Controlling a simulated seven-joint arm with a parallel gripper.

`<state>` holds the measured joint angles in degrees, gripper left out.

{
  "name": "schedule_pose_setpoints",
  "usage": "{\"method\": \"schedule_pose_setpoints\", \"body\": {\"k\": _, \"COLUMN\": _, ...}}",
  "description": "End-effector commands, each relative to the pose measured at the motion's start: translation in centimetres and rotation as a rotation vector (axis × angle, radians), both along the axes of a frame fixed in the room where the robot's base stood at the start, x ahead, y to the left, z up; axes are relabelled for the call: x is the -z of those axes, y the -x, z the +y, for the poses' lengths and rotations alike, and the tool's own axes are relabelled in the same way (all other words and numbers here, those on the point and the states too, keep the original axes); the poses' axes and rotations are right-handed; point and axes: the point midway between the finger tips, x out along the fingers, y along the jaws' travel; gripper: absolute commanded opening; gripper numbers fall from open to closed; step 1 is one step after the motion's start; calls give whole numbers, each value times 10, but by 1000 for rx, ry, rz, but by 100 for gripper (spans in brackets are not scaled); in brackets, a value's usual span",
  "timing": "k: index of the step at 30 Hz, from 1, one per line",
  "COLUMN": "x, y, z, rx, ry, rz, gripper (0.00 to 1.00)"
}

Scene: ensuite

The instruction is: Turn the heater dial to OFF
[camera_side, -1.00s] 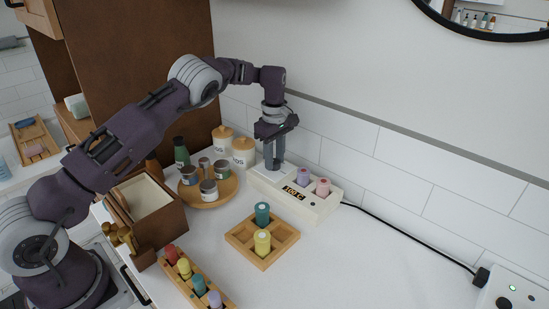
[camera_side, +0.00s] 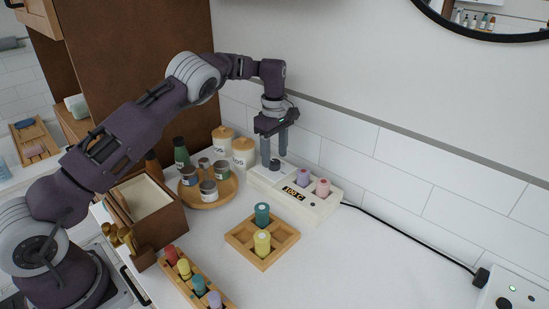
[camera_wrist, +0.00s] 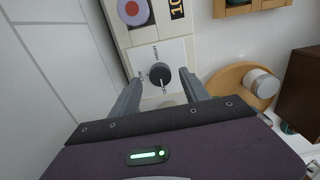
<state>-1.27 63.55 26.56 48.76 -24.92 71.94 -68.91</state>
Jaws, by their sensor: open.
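The white heater (camera_side: 322,205) stands against the tiled wall with its display lit, reading about 100 C. Its dark round dial (camera_wrist: 160,75) sits on a white plate in the wrist view, with small lettering around it; a pale pointer mark is on its lower side. In the side view the dial (camera_side: 275,163) shows between my fingers. My gripper (camera_side: 274,160) points down, open, its fingers on either side of the dial. In the wrist view my gripper (camera_wrist: 160,88) shows the dial between and slightly beyond the fingertips. I cannot tell whether they touch.
A round wooden tray (camera_side: 226,192) with jars is close on the left. A wooden divided tray (camera_side: 238,236) is in front. A black cable (camera_side: 400,232) runs right over clear counter.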

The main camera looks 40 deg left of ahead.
Motion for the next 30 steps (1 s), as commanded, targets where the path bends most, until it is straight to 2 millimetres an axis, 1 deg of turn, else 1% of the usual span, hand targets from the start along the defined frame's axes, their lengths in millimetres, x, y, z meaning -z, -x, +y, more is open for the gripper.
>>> {"method": "schedule_pose_setpoints", "body": {"k": 1, "x": -11, "y": -1, "z": 1, "rx": 0, "ry": -1, "rz": -4, "gripper": 54}}
{"method": "schedule_pose_setpoints", "body": {"k": 3, "x": -26, "y": -1, "z": 1, "rx": 1, "ry": -1, "rz": -5, "gripper": 54}}
{"method": "schedule_pose_setpoints", "body": {"k": 6, "x": -43, "y": -1, "z": 0, "rx": 1, "ry": -1, "rz": -4, "gripper": 54}}
{"method": "schedule_pose_setpoints", "body": {"k": 10, "x": -53, "y": 0, "z": 0, "rx": -1, "ry": 0, "rz": -1, "gripper": 54}}
{"method": "schedule_pose_setpoints", "body": {"k": 17, "x": -54, "y": 0, "z": 0, "rx": -1, "ry": 0, "rz": 0, "gripper": 54}}
{"method": "schedule_pose_setpoints", "body": {"k": 18, "x": -56, "y": 1, "z": 0, "rx": 2, "ry": 1, "rz": -3, "gripper": 54}}
{"method": "schedule_pose_setpoints", "body": {"k": 20, "x": -71, "y": 4, "z": 0, "rx": 20, "ry": 8, "rz": -20, "gripper": 54}}
{"method": "schedule_pose_setpoints", "body": {"k": 23, "x": -126, "y": 24, "z": -3, "rx": 110, "ry": 30, "rz": -81, "gripper": 54}}
{"method": "schedule_pose_setpoints", "body": {"k": 24, "x": -151, "y": 39, "z": -7, "rx": 170, "ry": 38, "rz": -113, "gripper": 54}}
{"method": "schedule_pose_setpoints", "body": {"k": 26, "x": -184, "y": 65, "z": -15, "rx": 270, "ry": 44, "rz": -157, "gripper": 54}}
{"method": "schedule_pose_setpoints", "body": {"k": 27, "x": -204, "y": 85, "z": -22, "rx": 344, "ry": 46, "rz": -187, "gripper": 54}}
{"method": "schedule_pose_setpoints", "body": {"k": 29, "x": -230, "y": 122, "z": -35, "rx": 474, "ry": 37, "rz": -234, "gripper": 54}}
{"method": "schedule_pose_setpoints", "body": {"k": 30, "x": -244, "y": 149, "z": -44, "rx": 568, "ry": 25, "rz": -264, "gripper": 54}}
